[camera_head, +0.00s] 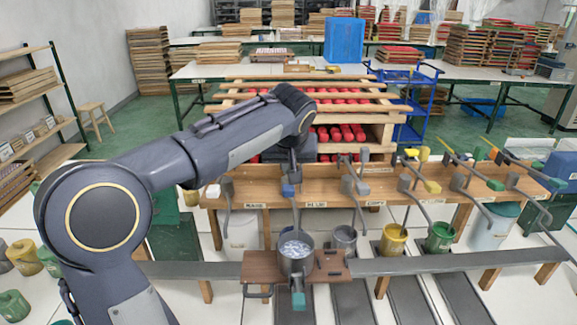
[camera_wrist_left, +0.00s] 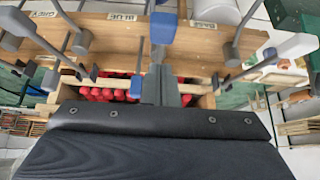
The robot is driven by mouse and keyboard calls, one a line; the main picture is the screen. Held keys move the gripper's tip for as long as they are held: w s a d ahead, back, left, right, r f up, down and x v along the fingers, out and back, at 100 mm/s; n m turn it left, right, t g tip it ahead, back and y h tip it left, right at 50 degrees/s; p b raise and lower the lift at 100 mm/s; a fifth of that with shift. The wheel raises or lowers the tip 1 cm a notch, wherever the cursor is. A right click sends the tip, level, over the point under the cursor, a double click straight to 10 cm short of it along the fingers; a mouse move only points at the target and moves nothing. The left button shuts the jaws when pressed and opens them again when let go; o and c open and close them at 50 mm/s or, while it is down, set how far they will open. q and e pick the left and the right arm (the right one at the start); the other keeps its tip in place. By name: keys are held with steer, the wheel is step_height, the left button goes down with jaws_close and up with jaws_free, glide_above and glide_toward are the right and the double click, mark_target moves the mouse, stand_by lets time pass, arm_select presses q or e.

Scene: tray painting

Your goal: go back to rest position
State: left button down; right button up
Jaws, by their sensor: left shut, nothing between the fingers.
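My left arm comes in from the left in the head view, and its forearm hangs down over the wooden tool rack (camera_head: 330,196). The left gripper (camera_head: 293,168) is small there, above a blue-handled tool (camera_head: 289,191) near the labels BASE and BLUE. In the left wrist view the gripper (camera_wrist_left: 159,62) is shut and empty. The blue handle (camera_wrist_left: 163,27) appears just beyond its fingertips; I cannot tell whether they touch. My right gripper is not in view.
A metal pot (camera_head: 296,266) of pale paint stands on a brown board below the rack. A grey bucket (camera_head: 344,242), a yellow bucket (camera_head: 393,242) and a green bucket (camera_head: 439,239) stand to its right. Several tools with grey shafts line the rack. A rack of red pieces stands behind.

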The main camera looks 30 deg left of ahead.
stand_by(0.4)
arm_select(q)
steer(key=s+d+f+m+h, duration=0.1)
steer(key=s+d+f, duration=0.3)
steer(key=s, duration=0.5)
steer(key=s+d+f+m+h, duration=0.2)
steer(key=s+f, duration=0.3)
steer(key=s, duration=0.5)
steer(key=s+d+f+m+h, duration=0.1)
steer(key=s+d+f+h, duration=0.3)
steer(key=s, duration=0.6)
steer(key=shift+d+f+m, duration=0.4)
steer(key=shift+d, duration=0.4)
